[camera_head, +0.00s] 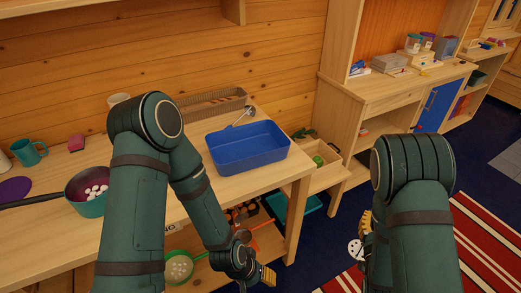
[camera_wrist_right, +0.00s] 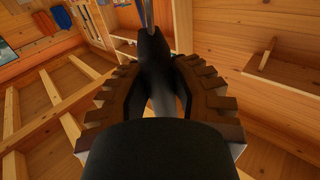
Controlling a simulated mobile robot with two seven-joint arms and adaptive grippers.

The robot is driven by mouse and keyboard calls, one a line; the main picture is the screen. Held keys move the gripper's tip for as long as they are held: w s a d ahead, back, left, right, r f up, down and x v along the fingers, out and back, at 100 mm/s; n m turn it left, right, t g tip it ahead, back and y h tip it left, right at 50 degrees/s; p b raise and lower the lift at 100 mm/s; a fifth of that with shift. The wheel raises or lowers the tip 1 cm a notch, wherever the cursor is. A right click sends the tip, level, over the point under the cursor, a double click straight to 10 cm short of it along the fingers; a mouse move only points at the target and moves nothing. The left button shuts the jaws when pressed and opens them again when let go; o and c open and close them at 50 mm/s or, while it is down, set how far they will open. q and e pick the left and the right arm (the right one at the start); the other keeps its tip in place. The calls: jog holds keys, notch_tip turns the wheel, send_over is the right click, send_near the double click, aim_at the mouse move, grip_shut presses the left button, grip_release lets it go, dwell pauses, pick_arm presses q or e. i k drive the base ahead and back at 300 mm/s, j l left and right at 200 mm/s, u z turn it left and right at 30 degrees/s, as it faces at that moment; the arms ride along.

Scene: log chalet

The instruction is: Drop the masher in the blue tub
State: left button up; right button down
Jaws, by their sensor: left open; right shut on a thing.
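The blue tub (camera_head: 247,158) stands on the wooden table near its right end, open side up. My right gripper (camera_head: 366,228) is partly hidden behind its own arm, to the right of the tub and beyond the table's edge. In the right wrist view, the gripper (camera_wrist_right: 160,100) is shut on the black handle of the masher (camera_wrist_right: 153,60), with a grey shaft beyond it. A pale round head with holes, seemingly the masher's (camera_head: 355,249), shows beside the right gripper in the head view. My left gripper (camera_head: 256,278) is open and low, in front of the table.
A metal-ended utensil (camera_head: 246,113) lies behind the tub, by a wicker basket (camera_head: 212,102). A pot (camera_head: 88,192) with white pieces, a teal mug (camera_head: 27,153) and a pink block (camera_head: 76,142) are at left.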

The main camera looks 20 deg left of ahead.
aim_at(252, 154)
jog(key=l, duration=0.4)
jog(key=i+l, duration=0.1)
jog(key=l, duration=0.35)
jog(key=l+u, duration=0.1)
jog(key=u, duration=0.6)
jog(key=l+u, duration=0.15)
jog(key=u, duration=0.2)
